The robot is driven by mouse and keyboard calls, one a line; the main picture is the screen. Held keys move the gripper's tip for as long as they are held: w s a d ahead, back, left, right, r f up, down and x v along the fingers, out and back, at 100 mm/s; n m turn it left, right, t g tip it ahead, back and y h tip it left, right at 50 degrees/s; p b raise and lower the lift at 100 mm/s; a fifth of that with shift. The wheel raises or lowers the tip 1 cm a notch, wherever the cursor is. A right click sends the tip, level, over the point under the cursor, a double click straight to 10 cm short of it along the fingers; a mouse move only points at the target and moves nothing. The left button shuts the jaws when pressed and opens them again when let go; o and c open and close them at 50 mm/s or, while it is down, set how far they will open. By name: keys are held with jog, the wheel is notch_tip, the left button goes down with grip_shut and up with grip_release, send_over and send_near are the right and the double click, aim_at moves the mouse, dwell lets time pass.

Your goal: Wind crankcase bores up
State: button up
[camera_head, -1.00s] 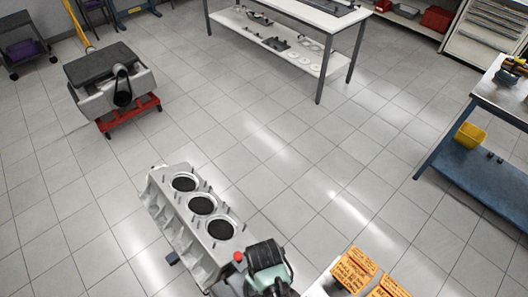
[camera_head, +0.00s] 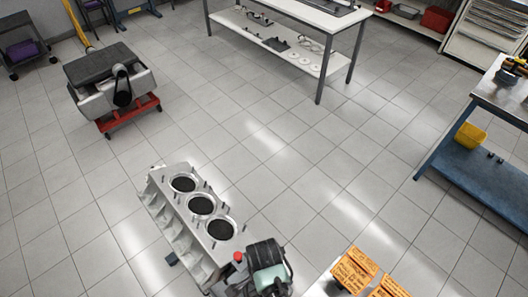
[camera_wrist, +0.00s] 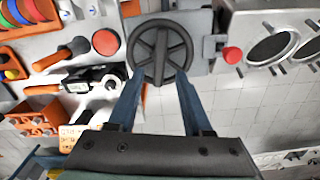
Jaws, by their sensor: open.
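The grey crankcase (camera_head: 160,212) shows in the head view with three round bores facing up, their openings in a diagonal row. Part of it also shows at the right of the wrist view, with the dark bore openings (camera_wrist: 272,46). A dark spoked handwheel (camera_wrist: 159,40) sits on a grey housing beside the crankcase. My gripper (camera_wrist: 158,76) is open, with its two blue-grey fingers at the lower rim of the wheel, one toward each side. I cannot tell whether they touch it. In the head view my arm hides the wheel and the fingers.
A red knob (camera_wrist: 232,55) stands between wheel and crankcase. A red-based stand (camera_head: 130,116) is at upper left. Open floor lies beyond the crankcase.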

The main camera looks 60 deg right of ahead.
notch_tip(320, 180, down, 6)
jog(key=b, duration=0.6)
jog(key=shift+f+b, duration=0.25)
jog(key=shift+b, duration=0.05)
jog(key=shift+r, duration=0.15)
jog(key=shift+c, duration=0.7)
grip_shut()
jog(key=shift+r, duration=0.1)
